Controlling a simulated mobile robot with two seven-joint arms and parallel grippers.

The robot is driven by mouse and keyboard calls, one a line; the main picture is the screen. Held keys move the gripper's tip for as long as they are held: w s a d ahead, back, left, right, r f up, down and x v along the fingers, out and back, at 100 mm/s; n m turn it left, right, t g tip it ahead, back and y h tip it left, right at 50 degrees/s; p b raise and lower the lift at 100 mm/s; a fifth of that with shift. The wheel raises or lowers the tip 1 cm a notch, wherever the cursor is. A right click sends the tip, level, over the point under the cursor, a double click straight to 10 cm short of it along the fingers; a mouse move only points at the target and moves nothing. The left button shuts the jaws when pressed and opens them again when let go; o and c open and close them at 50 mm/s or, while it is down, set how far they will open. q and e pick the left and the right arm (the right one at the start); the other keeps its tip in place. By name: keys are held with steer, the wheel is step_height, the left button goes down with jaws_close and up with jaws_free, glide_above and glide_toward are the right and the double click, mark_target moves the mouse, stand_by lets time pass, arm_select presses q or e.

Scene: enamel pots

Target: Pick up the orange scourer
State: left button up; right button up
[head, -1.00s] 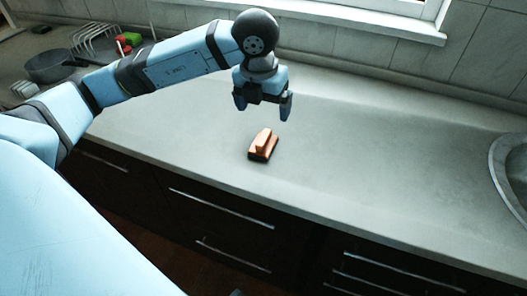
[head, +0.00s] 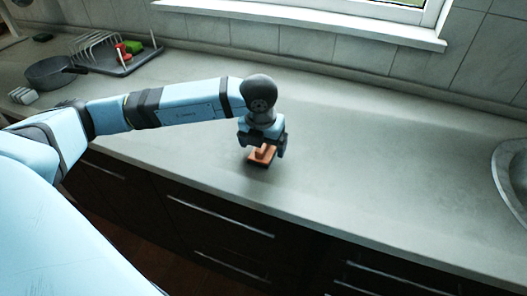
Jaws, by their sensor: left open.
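The orange scourer (head: 260,159) lies on the grey counter near its front edge, with a raised grip on top and a dark underside. My left gripper (head: 262,152) points down over it, open, with a finger on each side of the scourer. The gripper hides part of the scourer's top and back. I cannot tell whether the fingers touch it. My right gripper is not in view.
The counter (head: 380,150) around the scourer is clear. A sink (head: 512,170) is at the right edge. A dark pan (head: 52,73) and a dish rack (head: 97,47) with red and green items stand at the back left. Drawers with metal handles are below.

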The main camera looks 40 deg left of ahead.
arm_select(q)
steer(key=shift+w+f, duration=0.1)
steer(key=shift+f, duration=0.55)
steer(key=c, duration=1.1)
steer(key=shift+r, duration=0.1)
step_height(320, 180, up, 20)
steer(key=shift+f+p, duration=0.1)
steer(key=shift+p, duration=0.95)
steer(key=shift+o, duration=0.8)
